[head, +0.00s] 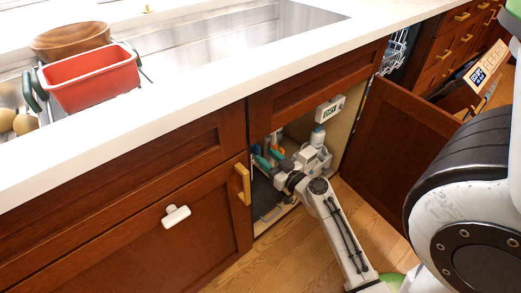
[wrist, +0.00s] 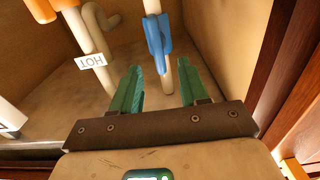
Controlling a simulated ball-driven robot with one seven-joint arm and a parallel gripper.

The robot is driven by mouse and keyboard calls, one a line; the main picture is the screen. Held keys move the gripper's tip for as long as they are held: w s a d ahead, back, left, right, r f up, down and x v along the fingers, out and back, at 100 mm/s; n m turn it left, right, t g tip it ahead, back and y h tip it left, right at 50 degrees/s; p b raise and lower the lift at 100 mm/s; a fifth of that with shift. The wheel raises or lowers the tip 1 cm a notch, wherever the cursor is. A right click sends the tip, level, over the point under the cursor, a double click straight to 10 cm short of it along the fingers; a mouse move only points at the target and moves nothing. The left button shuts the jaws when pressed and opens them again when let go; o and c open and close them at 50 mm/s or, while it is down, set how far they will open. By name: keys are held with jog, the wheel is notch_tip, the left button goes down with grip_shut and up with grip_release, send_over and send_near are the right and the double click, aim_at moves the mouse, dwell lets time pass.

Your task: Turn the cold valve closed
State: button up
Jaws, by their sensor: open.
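The cold valve has a blue handle (wrist: 157,42) on a pale vertical pipe (wrist: 168,78). In the wrist view the handle lies roughly along the pipe, slightly tilted. My gripper (wrist: 160,70) has green fingers spread apart, one on each side of the pipe. The handle is just beyond and between the fingertips; I cannot tell if either finger touches it. In the head view my gripper (head: 263,161) reaches inside the open cabinet under the sink, and the valve is too small to make out clearly.
An orange valve and pipe (wrist: 75,25) with a HOT tag (wrist: 91,62) stand left of the blue handle. The cabinet wall (wrist: 225,40) is close on the right. The open cabinet door (head: 388,150) stands right of my arm. A red tub (head: 92,78) sits at the sink.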

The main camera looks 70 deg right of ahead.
aim_at(260, 152)
jog(key=shift+x, duration=1.7)
jog(key=shift+c, duration=0.4)
grip_shut()
